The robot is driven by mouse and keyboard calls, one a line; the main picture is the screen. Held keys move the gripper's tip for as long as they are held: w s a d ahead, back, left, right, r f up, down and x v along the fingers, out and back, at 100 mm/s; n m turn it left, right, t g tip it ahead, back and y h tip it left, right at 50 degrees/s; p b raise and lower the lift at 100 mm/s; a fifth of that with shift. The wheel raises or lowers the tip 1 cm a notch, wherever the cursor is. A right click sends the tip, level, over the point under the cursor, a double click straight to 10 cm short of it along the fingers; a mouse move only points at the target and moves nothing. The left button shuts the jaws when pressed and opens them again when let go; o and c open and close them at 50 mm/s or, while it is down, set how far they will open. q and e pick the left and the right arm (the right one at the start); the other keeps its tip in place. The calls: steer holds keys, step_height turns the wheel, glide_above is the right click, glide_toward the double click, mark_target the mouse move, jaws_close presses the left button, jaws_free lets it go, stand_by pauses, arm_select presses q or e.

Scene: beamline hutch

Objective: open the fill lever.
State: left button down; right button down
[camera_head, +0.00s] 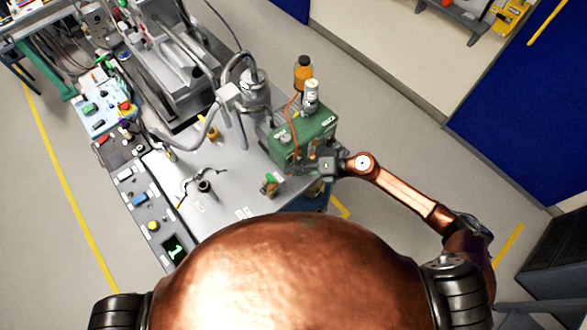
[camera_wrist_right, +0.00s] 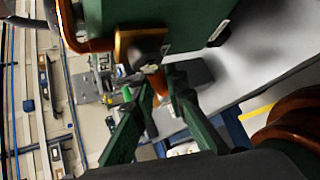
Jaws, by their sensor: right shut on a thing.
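A green box unit (camera_head: 304,140) stands at the right end of the grey metal bench. My right gripper (camera_head: 312,168) reaches in from the right against its near right side. In the right wrist view, a brass block (camera_wrist_right: 126,46) with a dark round fitting sits on the green wall. A small orange-red handle (camera_wrist_right: 158,82), seemingly the fill lever, comes down from it between the tips of my right gripper (camera_wrist_right: 161,84), which is shut on it. The fingers hide part of the handle, so its exact angle cannot be told. My left gripper is not in view.
An orange-brown bottle (camera_head: 303,72) and a white canister (camera_head: 311,95) stand at the green box. A metal vessel (camera_head: 254,92) with hoses is behind. A small brass valve with a green top (camera_head: 270,184) sits near the bench's front edge.

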steer(key=shift+w+r, duration=0.1)
steer(key=c, duration=1.9)
jaws_free()
steer(key=shift+c, duration=0.2)
steer(key=v, duration=1.2)
steer(key=shift+c, duration=0.5)
